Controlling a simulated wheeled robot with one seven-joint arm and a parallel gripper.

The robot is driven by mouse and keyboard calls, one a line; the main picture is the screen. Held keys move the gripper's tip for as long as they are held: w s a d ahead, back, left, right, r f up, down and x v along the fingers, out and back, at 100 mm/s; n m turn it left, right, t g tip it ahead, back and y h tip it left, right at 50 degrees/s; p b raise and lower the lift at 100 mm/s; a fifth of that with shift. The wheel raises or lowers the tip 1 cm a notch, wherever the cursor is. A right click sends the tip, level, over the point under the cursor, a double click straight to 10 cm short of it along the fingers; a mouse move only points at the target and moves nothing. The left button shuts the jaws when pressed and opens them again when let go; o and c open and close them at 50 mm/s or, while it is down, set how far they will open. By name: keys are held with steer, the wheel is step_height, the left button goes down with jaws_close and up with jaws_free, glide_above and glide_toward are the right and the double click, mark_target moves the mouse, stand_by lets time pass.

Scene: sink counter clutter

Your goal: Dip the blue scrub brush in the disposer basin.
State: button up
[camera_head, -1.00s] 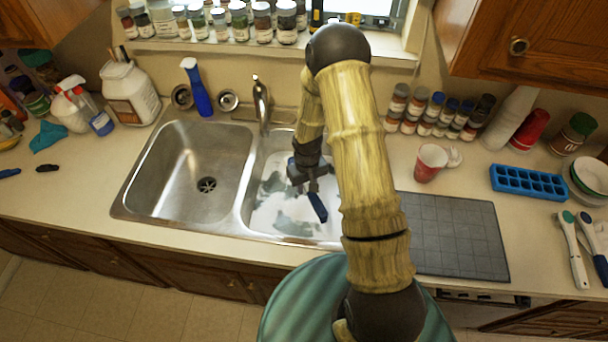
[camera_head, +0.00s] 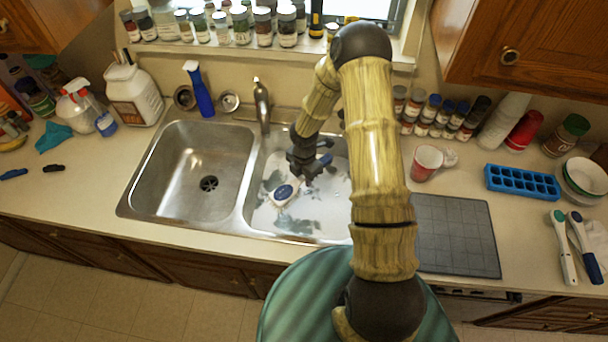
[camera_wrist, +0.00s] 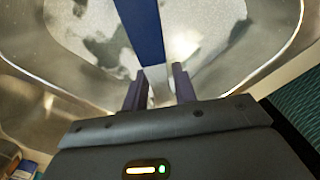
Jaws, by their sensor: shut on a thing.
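The blue scrub brush (camera_head: 285,191) is over the right basin, with a pale oval head and a blue patch facing up. My gripper (camera_head: 303,166) is shut on the brush, and a blue part shows on its right side. In the wrist view, a blue strip of the brush (camera_wrist: 140,30) runs up from between my fingers (camera_wrist: 157,88). The right basin (camera_head: 258,172) holds pale, cloudy water with grey patches. Whether the brush touches the water I cannot tell. The left basin (camera_head: 205,150) is empty with a dark drain. Which is the disposer basin no label shows.
The faucet (camera_head: 262,105) stands behind the divider between the basins. A grey mat (camera_head: 455,235), a red cup (camera_head: 427,162) and a blue ice tray (camera_head: 522,182) are to the right.

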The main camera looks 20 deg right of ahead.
steer(key=shift+f, duration=0.1)
step_height(320, 180, down, 17)
steer(key=b, duration=1.4)
steer(key=shift+b, duration=0.4)
steer(key=shift+f+b, duration=1.75)
steer(key=shift+f, duration=0.2)
steer(key=shift+s, duration=0.1)
steer(key=shift+s, duration=0.3)
steer(key=shift+s+b, duration=0.2)
steer(key=shift+b, duration=0.1)
